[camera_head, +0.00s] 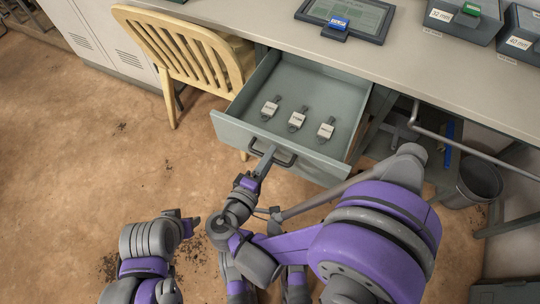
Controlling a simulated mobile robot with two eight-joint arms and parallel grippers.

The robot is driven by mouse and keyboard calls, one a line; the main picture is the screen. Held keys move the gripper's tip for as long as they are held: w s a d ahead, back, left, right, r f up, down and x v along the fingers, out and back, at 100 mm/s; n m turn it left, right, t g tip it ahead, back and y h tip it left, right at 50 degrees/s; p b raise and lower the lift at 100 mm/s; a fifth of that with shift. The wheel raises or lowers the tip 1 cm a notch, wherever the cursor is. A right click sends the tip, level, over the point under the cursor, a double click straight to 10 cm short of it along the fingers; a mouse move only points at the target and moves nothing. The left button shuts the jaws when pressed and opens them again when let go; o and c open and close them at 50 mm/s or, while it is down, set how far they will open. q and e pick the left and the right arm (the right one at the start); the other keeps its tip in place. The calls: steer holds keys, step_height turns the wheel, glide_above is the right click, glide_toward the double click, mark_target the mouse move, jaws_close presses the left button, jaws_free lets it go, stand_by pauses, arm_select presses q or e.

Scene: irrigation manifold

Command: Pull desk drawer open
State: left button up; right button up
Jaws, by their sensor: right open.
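The grey-green desk drawer (283,147) is pulled out from under the desk top and stands open. Three small labelled tags lie inside: a left one (270,108), a middle one (297,120) and a right one (326,130). The dark bar handle (287,160) is on its front. My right gripper (266,158) is open at the left part of the handle; whether it touches the bar I cannot tell. My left gripper (190,226) is low over the floor, left of my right arm, away from the drawer; its jaws are unclear.
A wooden chair (196,52) stands close left of the drawer. The desk top (420,65) holds a tablet-like board (348,16) and grey bins (462,20). A waste bin (474,182) and a pipe (470,150) are at right. Floor at left is mostly clear.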

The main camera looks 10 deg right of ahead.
steer(key=p+v, duration=0.1)
steer(key=v, duration=0.9)
steer(key=shift+s, duration=0.1)
